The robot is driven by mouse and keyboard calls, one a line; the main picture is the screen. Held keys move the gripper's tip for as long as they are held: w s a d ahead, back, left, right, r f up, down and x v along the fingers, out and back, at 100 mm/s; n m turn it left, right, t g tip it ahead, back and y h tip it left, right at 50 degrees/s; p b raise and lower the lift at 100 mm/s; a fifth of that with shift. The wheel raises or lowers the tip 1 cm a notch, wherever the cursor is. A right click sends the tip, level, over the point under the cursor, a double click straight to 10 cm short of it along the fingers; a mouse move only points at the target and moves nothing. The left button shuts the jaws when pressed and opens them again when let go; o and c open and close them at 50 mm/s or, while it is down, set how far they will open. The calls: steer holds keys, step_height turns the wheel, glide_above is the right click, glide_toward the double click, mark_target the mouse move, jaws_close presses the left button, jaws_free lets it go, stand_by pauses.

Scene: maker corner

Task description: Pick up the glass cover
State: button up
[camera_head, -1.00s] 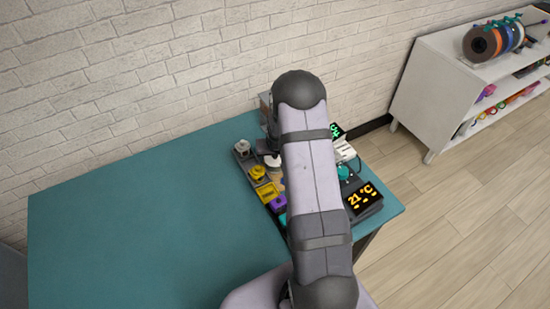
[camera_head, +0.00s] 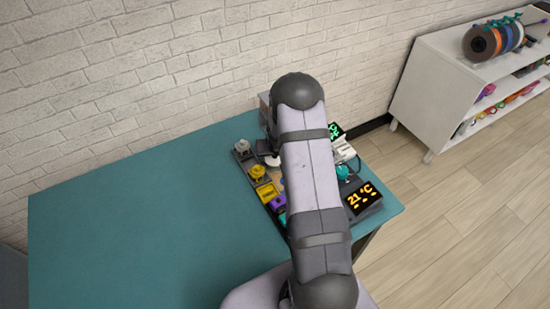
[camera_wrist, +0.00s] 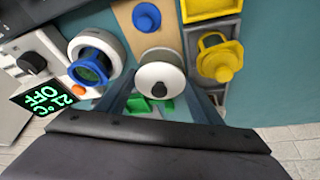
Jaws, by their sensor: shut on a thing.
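In the wrist view, a white round piece with a dark knob (camera_wrist: 160,84) and a clear-looking body behind it sits between my two fingers; I take it to be the glass cover. My gripper (camera_wrist: 163,90) is shut on it, one finger at each side. In the head view, a small pale disc (camera_head: 273,161) shows beside my arm, under the dark gripper end (camera_head: 268,147). My arm hides much of the cover there. I cannot tell whether it is clear of the surface below.
Close by in the wrist view are a blue knob (camera_wrist: 147,17), a white-ringed blue piece (camera_wrist: 91,67), a yellow knob (camera_wrist: 220,62) and a green-lit display (camera_wrist: 44,97). An orange-lit display (camera_head: 363,198) stands near the right table edge. The left of the teal table (camera_head: 130,220) is clear.

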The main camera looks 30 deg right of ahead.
step_height(320, 180, up, 10)
steer(key=shift+f+b, duration=0.1)
steer(key=shift+b, duration=1.15)
steer(key=s+d+m, duration=0.1)
steer(key=s+d, duration=0.1)
steer(key=d, duration=0.2)
steer(key=s+d+m+h+b, duration=0.1)
steer(key=s+d, duration=0.1)
steer(key=d, duration=0.2)
steer(key=s+d+m+b, duration=0.1)
steer(key=s+d+m, duration=0.1)
steer(key=d, duration=0.3)
steer(key=shift+f+g, duration=0.3)
steer(key=shift+f, duration=0.05)
steer(key=shift+c, duration=0.2)
steer(key=shift+s+r, duration=0.1)
steer(key=shift+o, duration=0.2)
steer(key=n, duration=0.1)
steer(key=a+n, duration=0.1)
steer(key=w+a+n+y, duration=0.1)
steer(key=shift+a+r+n, duration=0.25)
steer(key=shift+r+n, duration=0.05)
steer(key=shift+n, duration=0.1)
steer(key=shift+w+a+n+t+y, duration=0.15)
steer(key=shift+a+n+t+y, duration=0.35)
steer(key=shift+n, duration=0.7)
steer(key=shift+a+n+y, duration=0.15)
steer(key=shift+n+y, duration=0.15)
steer(key=shift+n, duration=0.6)
steer(key=shift+c, duration=0.2)
